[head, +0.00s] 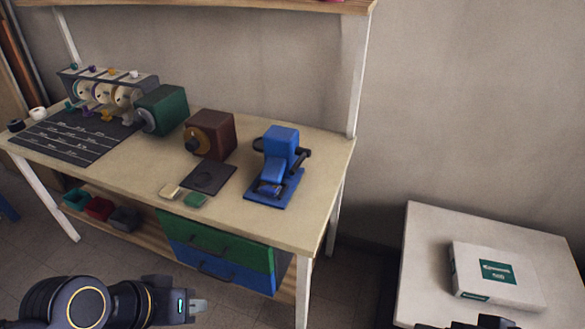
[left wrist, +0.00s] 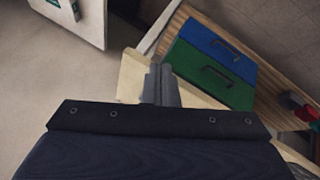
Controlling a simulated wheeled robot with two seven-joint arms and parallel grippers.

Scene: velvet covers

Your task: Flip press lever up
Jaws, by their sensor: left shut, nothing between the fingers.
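The blue press (head: 279,160) stands on a blue base near the right end of the workbench. A dark lever bar shows around its upper part, with a knob at the right; its exact position is hard to tell. My left gripper (head: 200,306) is low in front of the bench, well apart from the press, and is shut and empty. Its closed fingers also show in the left wrist view (left wrist: 160,84), over the bench edge; the press is not in that view. A dark part at the bottom right of the head view (head: 490,322) seems to be my right gripper, mostly cut off.
The workbench (head: 255,225) also bears a brown box with a dial (head: 210,134), a green machine (head: 163,109) and a spool rack (head: 104,90). Green and blue drawers (head: 220,250) hang under its front. A white side table (head: 420,255) with a box (head: 495,275) stands right.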

